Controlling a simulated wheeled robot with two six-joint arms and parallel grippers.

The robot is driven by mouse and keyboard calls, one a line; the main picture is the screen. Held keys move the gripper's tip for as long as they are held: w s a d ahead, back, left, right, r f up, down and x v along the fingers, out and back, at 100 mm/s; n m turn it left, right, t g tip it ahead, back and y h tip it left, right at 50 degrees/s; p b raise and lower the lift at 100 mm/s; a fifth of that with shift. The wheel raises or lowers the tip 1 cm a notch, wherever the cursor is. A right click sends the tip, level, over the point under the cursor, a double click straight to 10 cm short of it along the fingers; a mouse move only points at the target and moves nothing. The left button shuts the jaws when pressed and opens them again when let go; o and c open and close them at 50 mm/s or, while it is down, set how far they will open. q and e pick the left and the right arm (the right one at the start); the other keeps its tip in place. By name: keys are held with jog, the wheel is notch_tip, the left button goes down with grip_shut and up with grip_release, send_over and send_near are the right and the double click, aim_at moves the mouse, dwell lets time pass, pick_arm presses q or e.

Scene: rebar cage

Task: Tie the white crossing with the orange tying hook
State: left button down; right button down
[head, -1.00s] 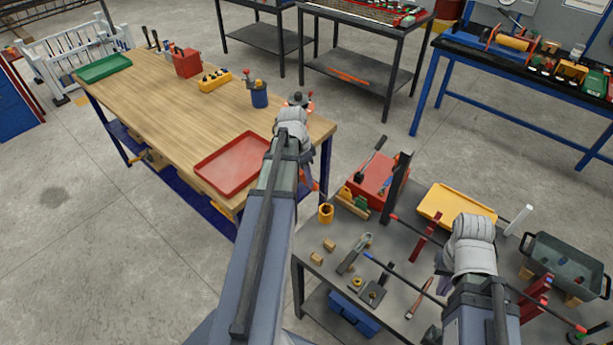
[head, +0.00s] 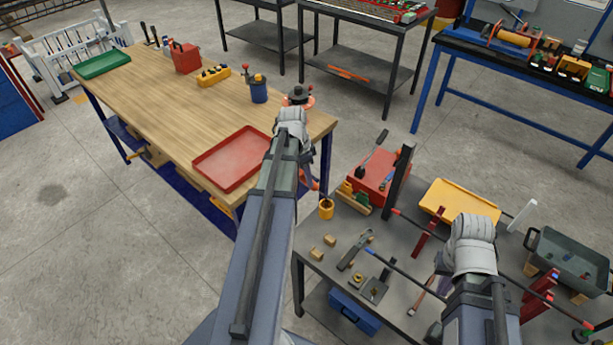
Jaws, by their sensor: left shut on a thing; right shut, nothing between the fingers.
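My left gripper (head: 306,162) is largely hidden behind its own pale wrist, above the gap between the wooden bench and the dark cart. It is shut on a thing. An orange piece (head: 314,185) shows just below it, perhaps the tying hook's handle; the hook itself is not clear. I cannot make out the white crossing.
The dark cart top (head: 330,270) also holds a red box (head: 373,182), a yellow tray (head: 460,200), a dark bin (head: 567,262), red uprights (head: 428,232) and small tools. The wooden bench (head: 180,110) has a red tray (head: 232,158) and clear room in its middle.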

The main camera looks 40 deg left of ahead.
pick_arm(q)
notch_tip(320, 180, up, 7)
jog(key=p, duration=0.7)
jog(key=shift+r, duration=0.1)
jog(key=shift+f, duration=0.25)
